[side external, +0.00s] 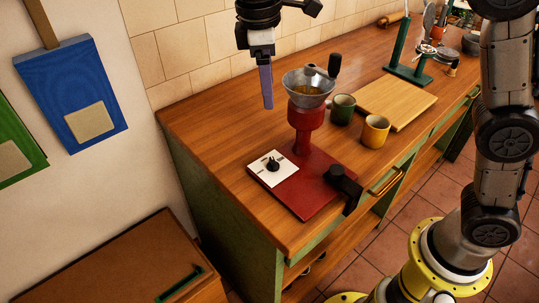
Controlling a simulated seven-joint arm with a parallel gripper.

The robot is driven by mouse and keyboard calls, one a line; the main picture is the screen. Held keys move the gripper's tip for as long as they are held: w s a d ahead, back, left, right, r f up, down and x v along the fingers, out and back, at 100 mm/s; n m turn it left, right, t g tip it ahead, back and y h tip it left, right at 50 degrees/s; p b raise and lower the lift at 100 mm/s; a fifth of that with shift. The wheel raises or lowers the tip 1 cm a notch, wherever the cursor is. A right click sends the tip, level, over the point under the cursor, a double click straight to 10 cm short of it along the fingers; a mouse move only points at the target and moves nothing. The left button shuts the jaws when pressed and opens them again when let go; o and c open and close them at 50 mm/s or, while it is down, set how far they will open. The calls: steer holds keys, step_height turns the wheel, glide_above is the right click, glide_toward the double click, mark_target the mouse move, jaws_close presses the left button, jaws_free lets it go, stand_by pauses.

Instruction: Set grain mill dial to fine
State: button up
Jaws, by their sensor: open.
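The red grain mill (306,118) stands on a red base (314,193) near the left end of the wooden counter. A clear hopper (308,88) with grain sits on top. Its dial (272,164) is a black knob on a white plate (262,176) at the base's left corner. The knob's markings are too small to read, so its setting cannot be told. My gripper (267,100) is open, empty and pointing down, above the counter, up and left of the hopper in the picture. It is apart from the mill and the dial. Only one finger shows clearly.
A green mug (342,109) and a yellow mug (375,131) stand right of the mill, by a cutting board (396,102). A black part (345,186) sits at the base's right edge. The counter (215,120) is clear left of the mill. A tiled wall (190,45) runs behind.

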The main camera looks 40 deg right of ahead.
mark_target(273, 161)
steer(key=w+a+f+n+g+h, duration=0.2)
steer(key=w+a+f+n, duration=0.15)
steer(key=f, duration=0.35)
steer(key=shift+h, duration=0.3)
steer(key=x, duration=0.9)
steer(key=s+x, duration=0.1)
steer(key=x, duration=0.4)
steer(key=shift+a, duration=0.3)
jaws_close()
